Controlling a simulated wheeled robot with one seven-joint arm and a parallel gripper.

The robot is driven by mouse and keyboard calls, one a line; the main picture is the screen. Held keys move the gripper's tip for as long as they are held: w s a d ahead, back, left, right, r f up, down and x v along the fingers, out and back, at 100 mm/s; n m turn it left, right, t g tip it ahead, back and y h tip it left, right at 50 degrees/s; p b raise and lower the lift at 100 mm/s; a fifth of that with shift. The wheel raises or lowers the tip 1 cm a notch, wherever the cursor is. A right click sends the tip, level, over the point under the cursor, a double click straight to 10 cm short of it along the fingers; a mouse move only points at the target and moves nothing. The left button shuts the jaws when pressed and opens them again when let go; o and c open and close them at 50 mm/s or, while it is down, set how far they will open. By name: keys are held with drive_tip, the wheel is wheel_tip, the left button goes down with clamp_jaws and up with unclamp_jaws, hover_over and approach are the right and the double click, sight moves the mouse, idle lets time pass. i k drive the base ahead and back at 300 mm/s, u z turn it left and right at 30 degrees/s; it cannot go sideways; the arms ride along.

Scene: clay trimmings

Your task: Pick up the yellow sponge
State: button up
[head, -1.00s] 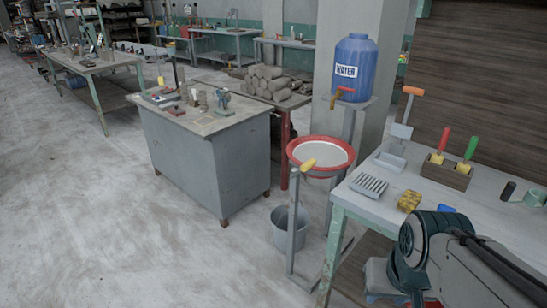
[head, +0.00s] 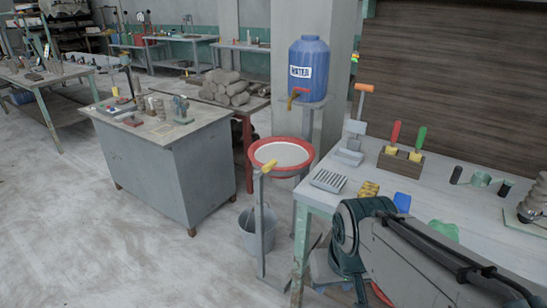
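The yellow sponge (head: 369,189) is a small block with dark spots. It lies on the pale worktable (head: 325,200) at the right, near the table's front-left part, between a grey ridged rack and a blue item. My arm reaches across the lower right of the head view, in front of the table's near side. My gripper is not in view, so its opening and anything in it cannot be seen.
A grey ridged rack (head: 328,181) lies left of the sponge, a blue item (head: 402,202) right of it. Behind stands a wooden holder (head: 400,163) with red- and green-handled tools. A red-rimmed basin (head: 254,170) and bucket (head: 255,237) stand left of the table. Floor at left is clear.

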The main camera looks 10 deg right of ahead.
sight(369, 189)
drive_tip(key=z, duration=0.4)
drive_tip(key=k, duration=0.45)
drive_tip(key=u, duration=0.45)
drive_tip(key=i, duration=1.6)
drive_tip(key=z, duration=0.8)
